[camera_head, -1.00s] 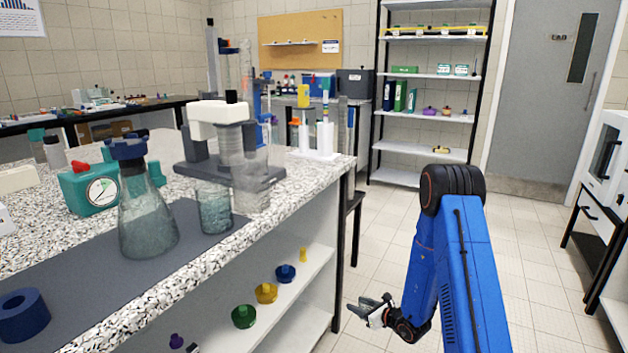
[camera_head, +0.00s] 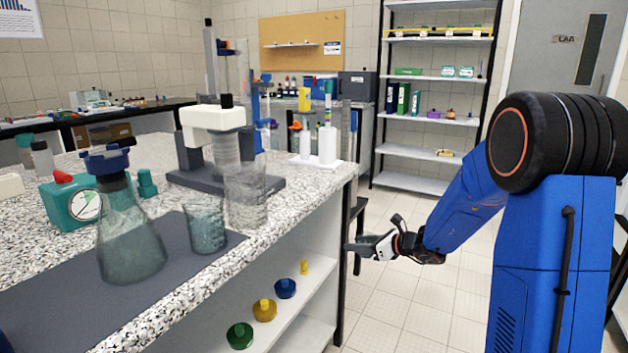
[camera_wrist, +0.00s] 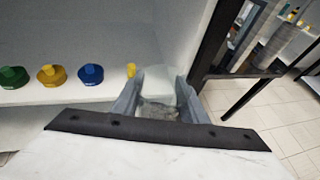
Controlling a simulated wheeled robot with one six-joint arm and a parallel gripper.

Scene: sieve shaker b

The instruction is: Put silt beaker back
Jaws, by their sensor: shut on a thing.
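My gripper (camera_head: 366,247) is in front of the bench's right end, below the bench top. In the wrist view my gripper (camera_wrist: 158,102) has its two grey fingers closed around a clear vessel with grey contents, which looks like the silt beaker (camera_wrist: 158,109). Its lower part is hidden behind the dark edge of my gripper, and I cannot make it out in the head view. On the bench top stand a small beaker (camera_head: 207,230) with grey-green contents and a taller clear beaker (camera_head: 246,195) with whitish contents.
A conical flask (camera_head: 130,245) stands on the grey mat (camera_head: 60,305), near a sieve shaker (camera_head: 212,125). White bottles (camera_head: 327,143) stand at the bench's right end. Coloured knobbed pieces (camera_head: 264,310) lie on the shelf below. A dark table leg (camera_wrist: 212,45) is close right of my gripper.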

